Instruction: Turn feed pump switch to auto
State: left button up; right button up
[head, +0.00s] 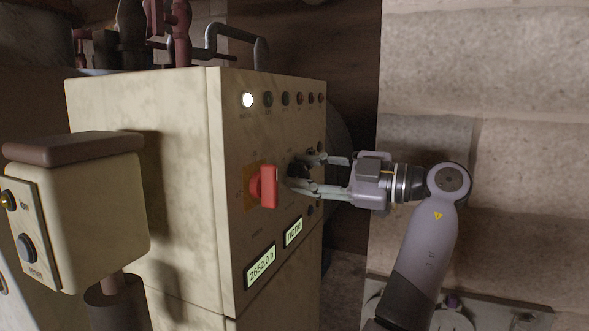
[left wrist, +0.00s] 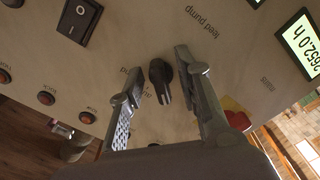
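The feed pump switch is a small black rotary knob (left wrist: 160,82) on the pale control panel, with a "feed pump" label printed beside it in the left wrist view. My left gripper (left wrist: 160,64) is open, with one finger on each side of the knob; gaps show between the fingers and the knob. In the head view my left gripper (head: 302,173) reaches the panel from the right, and its fingers hide most of the knob. The position words around the knob are too small or covered to read surely. My right gripper is in neither view.
A red rotary handle (head: 265,187) on a yellow plate sits close left of my gripper. Two displays (head: 261,266) are below, and a row of lamps (head: 268,99) is above. A black rocker switch (left wrist: 80,22) is nearby. A separate button box (head: 75,215) stands at left.

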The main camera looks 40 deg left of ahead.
pick_arm(q)
jog(key=shift+d, duration=0.3)
jog(key=shift+c, duration=0.2)
grip_shut()
